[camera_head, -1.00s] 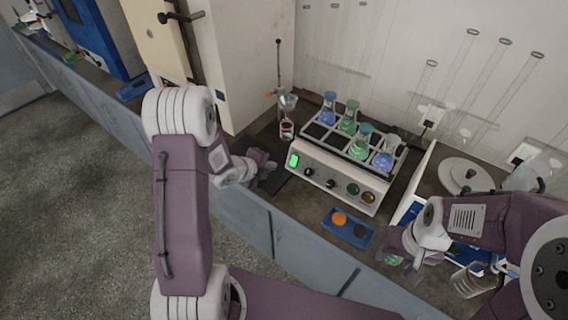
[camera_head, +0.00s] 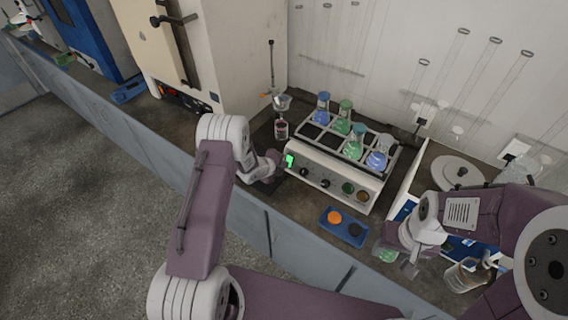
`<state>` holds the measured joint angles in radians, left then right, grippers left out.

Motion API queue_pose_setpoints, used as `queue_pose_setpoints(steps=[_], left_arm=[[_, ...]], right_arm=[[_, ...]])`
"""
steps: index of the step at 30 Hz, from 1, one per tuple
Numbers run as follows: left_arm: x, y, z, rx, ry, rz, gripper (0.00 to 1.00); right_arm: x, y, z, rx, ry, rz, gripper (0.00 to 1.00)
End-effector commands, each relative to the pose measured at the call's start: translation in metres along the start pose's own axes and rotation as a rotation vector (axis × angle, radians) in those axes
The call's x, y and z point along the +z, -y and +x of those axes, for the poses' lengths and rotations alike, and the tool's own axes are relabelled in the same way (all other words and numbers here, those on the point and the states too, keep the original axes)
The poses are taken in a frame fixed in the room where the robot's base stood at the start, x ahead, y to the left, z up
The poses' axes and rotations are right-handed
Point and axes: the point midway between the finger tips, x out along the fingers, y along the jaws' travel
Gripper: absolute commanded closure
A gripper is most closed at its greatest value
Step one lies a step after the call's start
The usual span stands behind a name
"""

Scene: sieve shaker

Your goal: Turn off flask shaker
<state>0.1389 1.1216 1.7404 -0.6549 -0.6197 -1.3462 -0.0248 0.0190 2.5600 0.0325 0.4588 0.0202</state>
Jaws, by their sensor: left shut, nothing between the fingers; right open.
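The flask shaker (camera_head: 322,184) is a white box with a rack on top holding blue and green flasks (camera_head: 352,142). Its front panel has a lit green display (camera_head: 290,160), two black knobs, a green round button (camera_head: 347,188) and a yellowish one (camera_head: 362,196). My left gripper (camera_head: 277,163) is shut and empty at the left end of the panel, close to the display. It partly overlaps the panel's left edge, and I cannot tell whether it touches. My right gripper (camera_head: 408,264) is open and empty, right of and in front of the shaker.
A blue tray (camera_head: 343,238) with an orange and a dark disc lies in front of the shaker. A stand with a glass funnel (camera_head: 281,103) is behind left. A beaker (camera_head: 466,274) stands right of my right gripper. A large cream cabinet (camera_head: 235,50) rises at the left.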

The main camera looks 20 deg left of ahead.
Motion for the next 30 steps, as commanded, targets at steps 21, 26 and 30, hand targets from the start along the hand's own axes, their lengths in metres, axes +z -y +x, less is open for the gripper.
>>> queue_pose_setpoints(steps=[21,26,30], left_arm=[[0.000,-0.001,0.009,-0.001,0.000,0.000,1.00],[0.000,0.001,0.007,-0.001,0.000,0.000,1.00],[0.000,0.007,0.002,-0.002,0.000,0.000,1.00]], right_arm=[[0.001,0.000,0.008,0.000,0.000,0.000,0.48],[0.001,0.000,0.006,0.000,0.000,0.000,0.48],[0.000,0.000,0.002,0.000,0.000,0.000,0.48]])
